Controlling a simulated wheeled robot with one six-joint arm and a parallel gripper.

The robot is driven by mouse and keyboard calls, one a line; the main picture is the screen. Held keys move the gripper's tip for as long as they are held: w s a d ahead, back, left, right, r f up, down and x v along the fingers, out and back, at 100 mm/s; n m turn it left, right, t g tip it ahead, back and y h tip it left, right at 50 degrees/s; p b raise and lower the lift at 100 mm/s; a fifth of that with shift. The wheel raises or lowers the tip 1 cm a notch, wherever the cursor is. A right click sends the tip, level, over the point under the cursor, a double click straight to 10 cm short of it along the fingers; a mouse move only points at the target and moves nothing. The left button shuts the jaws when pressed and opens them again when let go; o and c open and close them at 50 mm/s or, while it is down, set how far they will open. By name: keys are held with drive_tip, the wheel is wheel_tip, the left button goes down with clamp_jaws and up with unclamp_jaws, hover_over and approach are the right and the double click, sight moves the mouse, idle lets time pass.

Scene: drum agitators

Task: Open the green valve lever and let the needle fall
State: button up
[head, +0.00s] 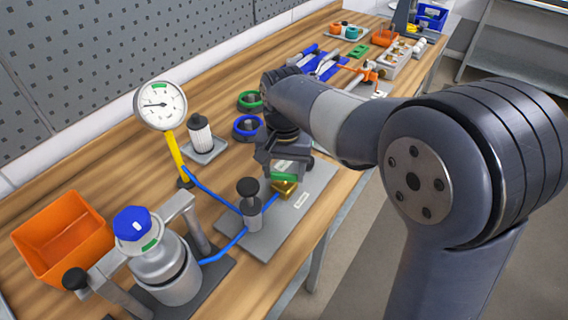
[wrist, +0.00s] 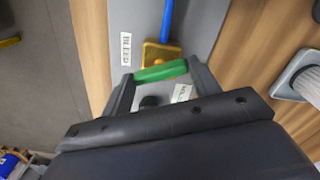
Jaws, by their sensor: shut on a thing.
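The green valve lever (wrist: 160,72) lies between the two fingers of my gripper (wrist: 158,80) in the wrist view, and the fingers are shut on it. In the head view the lever (head: 285,177) shows just below my gripper (head: 275,163), above a brass valve body (head: 284,189). The brass body (wrist: 160,56) also shows in the wrist view, with a blue hose running from it. The pressure gauge (head: 160,105) stands on a yellow stem at the left; its needle points to the left, near the dial's middle height.
A black-knobbed pump (head: 250,203) stands on the grey plate beside the valve. A blue-capped metal vessel (head: 160,262) and an orange bin (head: 62,238) are at the front left. A white filter (head: 201,135) and coloured rings stand behind. Tools lie farther back.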

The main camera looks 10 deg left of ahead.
sight(284, 173)
drive_tip(key=n+p, duration=0.2)
drive_tip(key=n, duration=0.3)
drive_tip(key=shift+r+n, duration=0.1)
drive_tip(key=shift+n, duration=0.3)
drive_tip(key=n+p, duration=0.1)
drive_tip(key=n, duration=0.4)
drive_tip(key=shift+n, duration=0.3)
drive_tip(key=shift+p, duration=0.3)
drive_tip(key=o, duration=1)
wheel_tip(284, 173, up, 11)
drive_tip(key=shift+f, duration=0.25)
